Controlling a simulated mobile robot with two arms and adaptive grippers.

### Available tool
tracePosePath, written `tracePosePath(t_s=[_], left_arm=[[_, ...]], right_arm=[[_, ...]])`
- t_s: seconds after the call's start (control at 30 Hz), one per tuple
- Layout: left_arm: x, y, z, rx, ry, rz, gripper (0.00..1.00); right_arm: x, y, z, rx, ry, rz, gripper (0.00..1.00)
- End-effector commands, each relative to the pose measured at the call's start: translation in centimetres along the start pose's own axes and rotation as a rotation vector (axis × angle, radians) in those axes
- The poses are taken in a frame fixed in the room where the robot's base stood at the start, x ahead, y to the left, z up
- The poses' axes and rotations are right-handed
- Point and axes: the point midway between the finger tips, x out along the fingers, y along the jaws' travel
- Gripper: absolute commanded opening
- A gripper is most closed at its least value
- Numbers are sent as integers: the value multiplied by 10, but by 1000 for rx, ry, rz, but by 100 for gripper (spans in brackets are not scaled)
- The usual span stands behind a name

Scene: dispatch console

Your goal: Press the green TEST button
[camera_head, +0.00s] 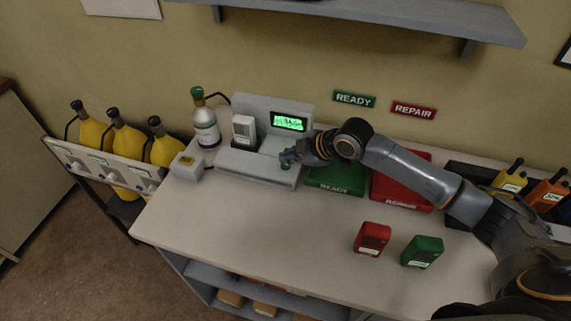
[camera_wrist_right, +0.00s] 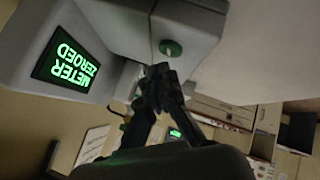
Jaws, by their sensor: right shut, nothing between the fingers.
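The grey test console (camera_head: 245,165) stands at the back left of the table. A round green button (camera_wrist_right: 171,47) is on its front block, with a mark too small to read. The button is partly hidden by my right gripper (camera_head: 287,160) in the head view. My right gripper (camera_wrist_right: 160,72) is shut and empty, its fingertips close to the button; I cannot tell whether they touch it. The console's lit screen (camera_wrist_right: 68,67) reads METER ZEROED, and also shows in the head view (camera_head: 289,122). My left gripper is not in view.
A pale handheld unit (camera_head: 243,130) stands in the console. A silver bottle (camera_head: 205,125) and a small box (camera_head: 187,166) are left of it. Green READY (camera_head: 335,185) and red REPAIR (camera_head: 402,201) trays lie right. Red (camera_head: 371,239) and green (camera_head: 422,252) units stand in front.

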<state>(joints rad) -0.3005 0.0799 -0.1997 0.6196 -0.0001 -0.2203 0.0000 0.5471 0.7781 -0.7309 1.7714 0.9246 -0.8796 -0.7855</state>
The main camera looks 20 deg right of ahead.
Motion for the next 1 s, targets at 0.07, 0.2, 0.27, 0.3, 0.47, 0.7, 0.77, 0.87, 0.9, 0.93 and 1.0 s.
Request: tracePosePath(t_s=[0.07, 0.2, 0.27, 0.3, 0.47, 0.7, 0.77, 0.87, 0.9, 0.93, 1.0], left_arm=[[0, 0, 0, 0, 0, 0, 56], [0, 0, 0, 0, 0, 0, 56], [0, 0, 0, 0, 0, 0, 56], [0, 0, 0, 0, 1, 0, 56], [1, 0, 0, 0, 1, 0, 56], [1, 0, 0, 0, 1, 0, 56], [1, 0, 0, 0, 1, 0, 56], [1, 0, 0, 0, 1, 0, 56], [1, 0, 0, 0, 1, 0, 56], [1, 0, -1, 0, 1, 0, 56], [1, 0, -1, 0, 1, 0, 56]], right_arm=[[0, 0, 0, 0, 0, 0, 0], [0, 0, 0, 0, 0, 0, 0], [0, 0, 0, 0, 0, 0, 0], [0, 0, 0, 0, 0, 0, 0], [4, -3, 3, 0, 0, 0, 0], [6, -4, 4, -1, 0, 0, 0], [6, -4, 4, -1, 0, 0, 0], [6, -4, 4, 0, 0, 0, 0], [6, -4, 4, 0, 0, 0, 0], [6, -4, 4, 0, 0, 0, 0], [6, -5, 5, 0, 0, 0, 0]])
